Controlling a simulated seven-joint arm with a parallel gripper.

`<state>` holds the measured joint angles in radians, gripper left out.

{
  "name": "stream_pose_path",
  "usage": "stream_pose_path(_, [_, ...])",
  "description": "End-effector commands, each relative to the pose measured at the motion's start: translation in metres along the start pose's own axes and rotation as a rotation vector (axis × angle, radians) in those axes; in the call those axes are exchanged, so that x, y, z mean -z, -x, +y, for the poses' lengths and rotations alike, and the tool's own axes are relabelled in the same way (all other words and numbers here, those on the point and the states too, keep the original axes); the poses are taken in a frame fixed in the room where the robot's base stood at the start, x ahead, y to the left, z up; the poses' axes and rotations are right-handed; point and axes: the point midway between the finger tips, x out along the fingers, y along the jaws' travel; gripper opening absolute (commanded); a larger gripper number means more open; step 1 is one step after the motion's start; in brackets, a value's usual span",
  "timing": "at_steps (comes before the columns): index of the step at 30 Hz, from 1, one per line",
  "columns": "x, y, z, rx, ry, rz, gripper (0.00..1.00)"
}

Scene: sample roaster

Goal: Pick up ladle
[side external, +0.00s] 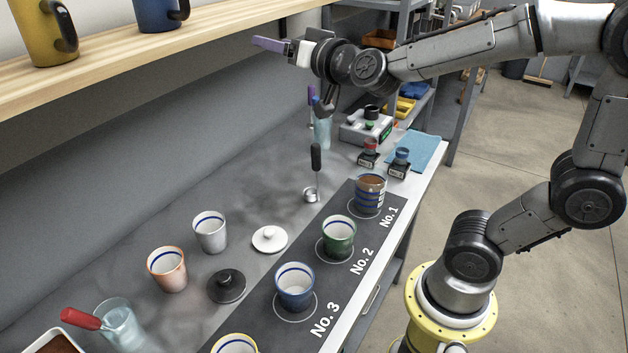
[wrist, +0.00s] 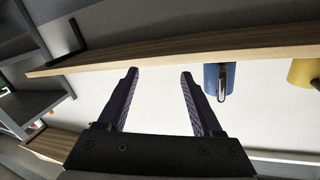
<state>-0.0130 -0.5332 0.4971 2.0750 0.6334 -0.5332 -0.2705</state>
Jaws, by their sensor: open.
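The ladle (side external: 316,158) is in the side external view, on the grey counter left of the cup at No. 1. Its dark handle points up and its small silver bowl is at the bottom. It does not show in the wrist view. My gripper (side external: 262,44) is high above the counter, near the wooden shelf and well above the ladle. In the wrist view my gripper (wrist: 158,74) has its two dark fingers spread apart with nothing between them.
The wooden shelf (side external: 150,55) holds a blue mug (side external: 160,12) and a yellow mug (side external: 46,32). A dark mat (side external: 318,259) carries several cups. Lids, more cups, small bottles and a glass with a red-handled tool (side external: 82,318) crowd the counter.

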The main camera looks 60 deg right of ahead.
Motion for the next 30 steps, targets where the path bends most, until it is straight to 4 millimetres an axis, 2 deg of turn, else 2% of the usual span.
stream_pose_path(1, [-0.007, -0.017, 0.013, -0.066, -0.009, 0.037, 0.67])
stream_pose_path(3, [-0.015, -0.034, 0.035, -0.171, -0.015, 0.101, 0.67])
stream_pose_path(7, [-0.047, -0.053, 0.083, -0.396, 0.020, 0.197, 0.67])
stream_pose_path(8, [-0.058, -0.055, 0.095, -0.452, 0.038, 0.215, 0.67])
stream_pose_path(12, [-0.120, -0.048, 0.146, -0.684, 0.157, 0.249, 0.67])
stream_pose_path(15, [-0.165, -0.039, 0.170, -0.768, 0.229, 0.214, 0.67])
stream_pose_path(18, [-0.203, -0.034, 0.182, -0.785, 0.280, 0.148, 0.67])
stream_pose_path(20, [-0.216, -0.032, 0.186, -0.786, 0.301, 0.125, 0.67])
stream_pose_path(30, [-0.247, -0.032, 0.194, -0.783, 0.307, 0.115, 0.67])
